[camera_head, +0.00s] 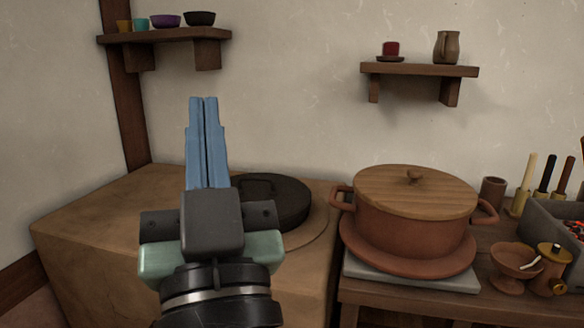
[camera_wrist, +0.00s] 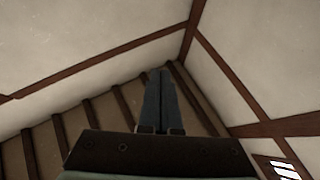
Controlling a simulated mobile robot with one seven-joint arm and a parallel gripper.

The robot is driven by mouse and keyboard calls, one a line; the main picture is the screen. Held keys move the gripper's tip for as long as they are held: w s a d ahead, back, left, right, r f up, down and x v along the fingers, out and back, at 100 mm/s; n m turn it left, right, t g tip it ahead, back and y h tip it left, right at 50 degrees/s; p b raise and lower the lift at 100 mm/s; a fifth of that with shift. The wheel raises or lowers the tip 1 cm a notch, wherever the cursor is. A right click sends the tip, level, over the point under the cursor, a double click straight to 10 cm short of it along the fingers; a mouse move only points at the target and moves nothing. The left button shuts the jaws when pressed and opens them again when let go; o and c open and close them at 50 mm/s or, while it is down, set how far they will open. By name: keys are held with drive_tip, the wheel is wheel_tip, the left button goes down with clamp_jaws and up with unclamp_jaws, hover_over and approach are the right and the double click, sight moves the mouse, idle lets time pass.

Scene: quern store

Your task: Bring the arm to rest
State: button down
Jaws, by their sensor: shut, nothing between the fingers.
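My gripper (camera_head: 203,100) stands upright in the left middle of the head view, its two blue fingers pointing up and lying together. It is shut and empty. The wrist view shows the same fingers (camera_wrist: 160,75) closed against each other, with walls and ceiling beams beyond them. In the head view the gripper stands in front of a clay block (camera_head: 90,225) and partly hides a dark round pan (camera_head: 285,200) on it. The fingers touch nothing that I can see.
A lidded brown pot (camera_head: 410,225) stands on a table (camera_head: 400,300) at the right. A bowl (camera_head: 515,262) and a small jar (camera_head: 552,265) are beside it. A left shelf (camera_head: 165,37) holds several small bowls; a right shelf (camera_head: 420,70) holds a jug (camera_head: 447,48) and a red cup (camera_head: 391,48).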

drive_tip(key=s+d+r+m+t+h+p, duration=0.1)
drive_tip(key=s+d+r+t+h+p, duration=0.2)
drive_tip(key=r, duration=0.5)
drive_tip(key=s+d+r+m+h+p, duration=0.25)
drive_tip(key=d+r+h, duration=0.25)
drive_tip(key=r, duration=0.3)
wheel_tip(320, 180, up, 34)
drive_tip(key=p, duration=3.4)
drive_tip(key=shift+w+f+n+y+p, duration=0.15)
drive_tip(key=shift+w+n+y+p, duration=0.2)
drive_tip(key=shift+n+p, duration=0.1)
